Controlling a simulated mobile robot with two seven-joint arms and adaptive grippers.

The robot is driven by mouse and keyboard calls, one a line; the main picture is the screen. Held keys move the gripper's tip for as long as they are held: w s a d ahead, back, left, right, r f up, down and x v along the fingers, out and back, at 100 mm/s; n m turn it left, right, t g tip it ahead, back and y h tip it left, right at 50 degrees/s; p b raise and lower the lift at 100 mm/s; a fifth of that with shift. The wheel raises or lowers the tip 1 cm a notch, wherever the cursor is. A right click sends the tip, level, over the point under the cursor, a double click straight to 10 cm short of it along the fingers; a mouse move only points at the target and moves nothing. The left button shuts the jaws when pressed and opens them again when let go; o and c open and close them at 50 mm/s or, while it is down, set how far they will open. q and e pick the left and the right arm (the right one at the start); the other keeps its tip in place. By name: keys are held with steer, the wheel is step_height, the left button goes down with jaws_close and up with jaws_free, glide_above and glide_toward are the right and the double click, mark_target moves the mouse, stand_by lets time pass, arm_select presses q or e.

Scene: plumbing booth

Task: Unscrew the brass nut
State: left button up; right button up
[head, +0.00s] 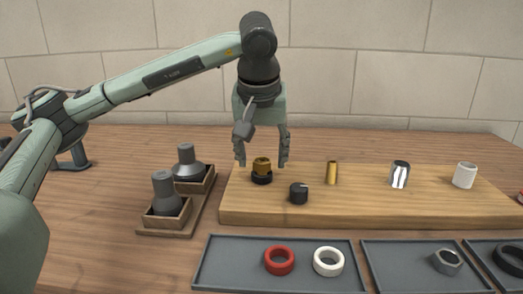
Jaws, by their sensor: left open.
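The brass nut (261,165) sits on a dark round base (262,178) at the left part of the wooden board. My left gripper (262,163) points straight down over it from above. Its two fingers are open, one on each side of the nut, with a visible gap to it on both sides. Whether the fingers line up with the nut in depth is hard to tell. My right gripper is not in view.
The wooden board (420,208) also carries a black knob (299,193), a brass cylinder (331,173), a chrome piece (399,174) and a white cylinder (464,175). A grey tray (225,262) holds a red ring (279,261) and a white ring (328,261). A wooden holder (150,227) with grey pieces stands left.

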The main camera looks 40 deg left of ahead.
arm_select(q)
steer(key=c, duration=1.3)
steer(key=shift+o, duration=0.2)
steer(key=n, duration=0.2)
steer(key=n+g+y+p, duration=0.1)
steer(key=shift+w+d+r+n, duration=0.1)
steer(key=shift+d+n, duration=0.05)
steer(key=shift+n, duration=0.25)
steer(key=shift+n+g+p, duration=0.3)
steer(key=shift+n+p, duration=0.3)
steer(key=shift+p, duration=0.1)
